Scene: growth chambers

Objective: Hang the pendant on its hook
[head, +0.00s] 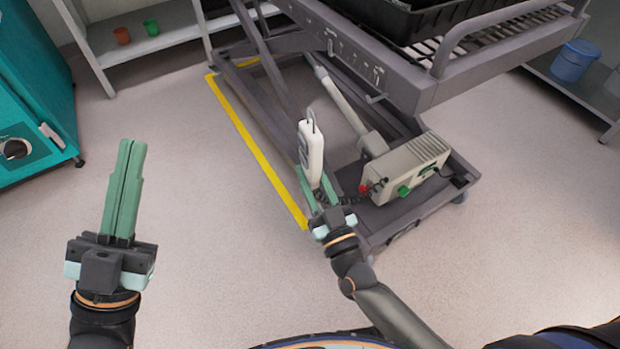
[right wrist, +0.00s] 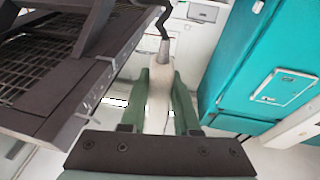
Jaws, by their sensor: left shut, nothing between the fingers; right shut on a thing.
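The pendant (head: 311,152) is a white handset with a wire loop at its top. My right gripper (head: 323,188) is shut on its lower part and holds it upright beside the lift cart. In the right wrist view the pendant (right wrist: 158,98) stands between the green fingers. A small grey hook-like bracket (head: 376,98) sticks out below the cart's side rail, up and to the right of the pendant and apart from it. A dark coiled cord runs from the pendant toward the control box. My left gripper (head: 131,148) is shut and empty over bare floor.
The grey lift cart (head: 425,87) carries a black tray (head: 400,22). A beige control box (head: 405,168) sits on its base. A teal cabinet (head: 38,95) stands left. A shelf (head: 150,45) holds two small pots. Floor at left and front is clear.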

